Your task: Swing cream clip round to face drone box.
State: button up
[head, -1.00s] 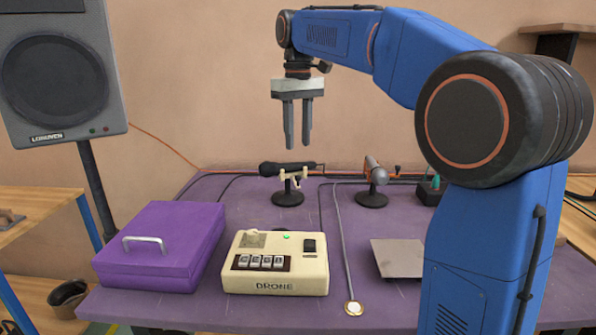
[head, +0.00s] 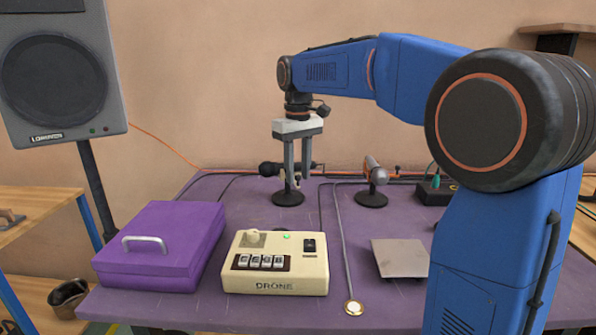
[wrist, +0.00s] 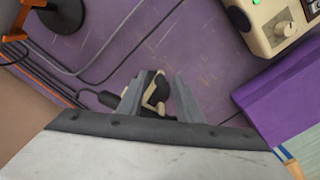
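The cream clip (wrist: 150,93) sits on a short stand with a round black base (head: 288,198), at the back middle of the purple table. A black microphone (head: 268,169) lies in it, its head to the left in the head view. The cream drone box (head: 275,272), labelled DRONE, stands nearer the front, a little left of the clip. My gripper (head: 298,180) points down at the clip, its fingers apart and empty-looking. In the wrist view the clip shows between the fingers; contact cannot be told. In the head view the fingers hide much of it.
A second microphone (head: 374,171) stands to the right on its own base. A purple box (head: 160,248) with a handle is at the left. A grey plate (head: 399,258) and a cable ending in a round disc (head: 353,307) lie right of the drone box.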

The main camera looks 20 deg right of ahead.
grip_shut()
jog(key=shift+d+n, duration=0.15)
jog(key=shift+n, duration=0.15)
jog(key=shift+w+d+n, duration=1)
jog(key=shift+w+n, duration=0.1)
jog(key=shift+n, duration=1.25)
jog(key=shift+w+d+n, duration=1)
jog(key=shift+w+n, duration=0.05)
jog(key=shift+n, duration=1.35)
jog(key=shift+w+d+n, duration=1)
jog(key=shift+w+n, duration=0.1)
jog(key=shift+n, duration=1.25)
grip_release()
